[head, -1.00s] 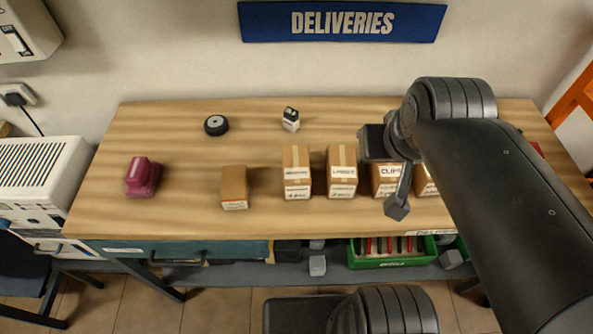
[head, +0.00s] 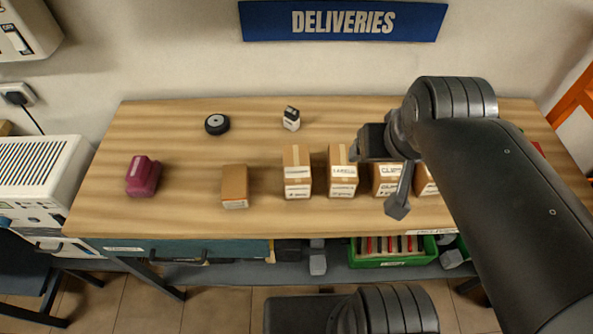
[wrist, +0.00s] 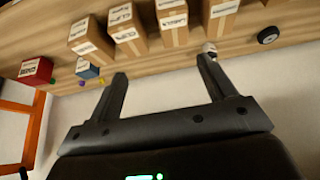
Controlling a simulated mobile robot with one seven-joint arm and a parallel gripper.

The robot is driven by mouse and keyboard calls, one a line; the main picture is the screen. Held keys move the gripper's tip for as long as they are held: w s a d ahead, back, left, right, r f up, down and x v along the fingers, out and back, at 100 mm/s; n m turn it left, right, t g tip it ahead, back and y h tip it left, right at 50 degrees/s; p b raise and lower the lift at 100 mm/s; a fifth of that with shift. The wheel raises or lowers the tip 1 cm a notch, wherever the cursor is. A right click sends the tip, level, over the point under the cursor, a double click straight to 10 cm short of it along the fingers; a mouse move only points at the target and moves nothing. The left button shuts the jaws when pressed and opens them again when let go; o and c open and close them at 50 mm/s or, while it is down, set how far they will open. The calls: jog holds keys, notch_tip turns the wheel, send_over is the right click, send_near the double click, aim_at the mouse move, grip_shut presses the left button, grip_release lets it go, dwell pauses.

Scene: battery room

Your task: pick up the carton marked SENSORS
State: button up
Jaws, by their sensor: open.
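Several brown cartons stand in a row on the wooden bench, and no label reads clearly as SENSORS. In the head view a tall carton (head: 297,173) with a blurred label stands left of the one that seems to read LABELS (head: 343,173). The CLIPS carton (head: 388,178) and another carton (head: 427,181) are partly hidden by my arm. A lower carton (head: 235,187) stands apart at left. In the wrist view my gripper (wrist: 162,70) is open and empty, apart from the cartons; the blurred-label carton shows there too (wrist: 219,15).
A black wheel (head: 217,124), a small white block with a dark top (head: 291,118) and a maroon object (head: 143,176) lie on the bench (head: 180,210). A red box (wrist: 36,70) shows in the wrist view. A green crate (head: 400,258) is below. The bench's back left is clear.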

jog(key=shift+o, duration=0.6)
jog(key=g, duration=0.6)
send_over(297, 173)
jog(key=w, duration=0.3)
jog(key=f, duration=1.1)
jog(key=shift+s+d, duration=0.1)
jog(key=shift+d, duration=0.15)
jog(key=shift+a+f, duration=0.15)
jog(key=shift+f, duration=0.1)
jog(key=f, duration=1)
jog(key=shift+w+a+f, duration=0.1)
jog(key=shift+w+f, duration=0.1)
jog(key=shift+f, duration=0.1)
